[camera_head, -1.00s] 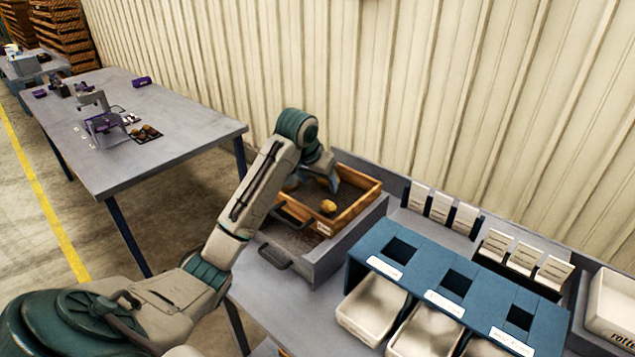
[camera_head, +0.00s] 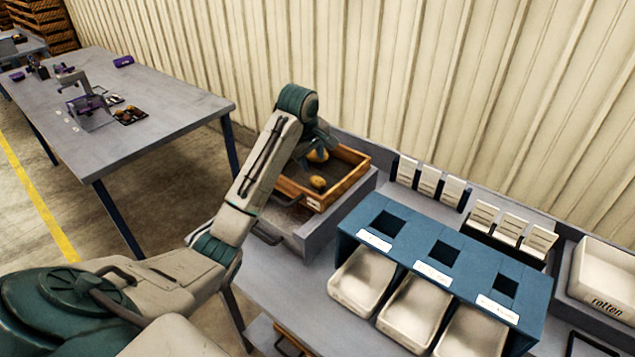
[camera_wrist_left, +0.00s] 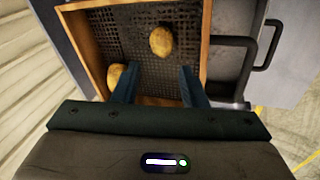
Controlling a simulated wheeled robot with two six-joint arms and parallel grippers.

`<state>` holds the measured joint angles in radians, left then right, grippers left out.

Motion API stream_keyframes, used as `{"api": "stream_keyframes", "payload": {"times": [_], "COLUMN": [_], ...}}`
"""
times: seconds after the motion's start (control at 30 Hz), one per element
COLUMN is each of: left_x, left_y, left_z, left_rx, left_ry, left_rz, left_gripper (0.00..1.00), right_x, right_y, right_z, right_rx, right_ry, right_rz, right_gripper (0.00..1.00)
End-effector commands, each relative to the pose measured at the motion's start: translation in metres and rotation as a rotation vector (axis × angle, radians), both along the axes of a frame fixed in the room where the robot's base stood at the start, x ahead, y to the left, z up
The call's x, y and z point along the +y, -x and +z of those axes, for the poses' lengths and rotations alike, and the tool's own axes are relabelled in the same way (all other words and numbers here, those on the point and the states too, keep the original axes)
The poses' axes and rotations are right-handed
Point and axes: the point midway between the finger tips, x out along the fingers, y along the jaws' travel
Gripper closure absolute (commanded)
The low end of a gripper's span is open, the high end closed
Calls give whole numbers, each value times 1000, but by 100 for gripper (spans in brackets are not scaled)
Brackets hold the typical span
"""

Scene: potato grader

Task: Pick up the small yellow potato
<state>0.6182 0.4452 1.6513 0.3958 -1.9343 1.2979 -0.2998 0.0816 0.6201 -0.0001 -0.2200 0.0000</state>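Two yellow-brown potatoes show in the wooden crate (camera_head: 345,187). One potato (camera_head: 318,182) lies near the crate's front side. The other potato (camera_head: 317,155) is farther back, partly covered by my left gripper (camera_head: 316,147). In the left wrist view, one oval potato (camera_wrist_left: 162,40) lies beyond the fingertips, clear of both fingers. The other potato (camera_wrist_left: 115,76) is by the left finger, which hides part of it. I cannot tell which one is the small one. My left gripper (camera_wrist_left: 156,76) is open, pointing into the crate, with nothing between its fingers. My right gripper is out of view.
The crate stands in a grey tray (camera_head: 295,235) with handles. To its right is a blue sorter (camera_head: 410,232) with several openings and white bins (camera_head: 362,280) in front. A corrugated wall (camera_head: 400,80) stands close behind. Another table (camera_head: 160,135) is at the left.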

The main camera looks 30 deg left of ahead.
Motion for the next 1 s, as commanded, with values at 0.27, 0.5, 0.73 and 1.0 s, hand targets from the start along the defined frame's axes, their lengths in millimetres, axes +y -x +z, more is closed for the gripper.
{"api": "stream_keyframes", "payload": {"times": [0.27, 0.5, 0.73, 1.0], "left_x": [2, 3, 5, 6], "left_y": [-12, -17, -26, -29], "left_z": [-37, -53, -83, -93], "left_rx": [4, 5, 5, 0], "left_ry": [0, 0, 0, -1], "left_rz": [-2, -3, -3, -4], "left_gripper": [61, 61, 61, 61], "right_x": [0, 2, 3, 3], "right_y": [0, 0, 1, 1], "right_z": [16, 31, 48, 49], "right_rx": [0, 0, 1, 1], "right_ry": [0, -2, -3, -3], "right_rz": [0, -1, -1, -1], "right_gripper": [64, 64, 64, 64]}}
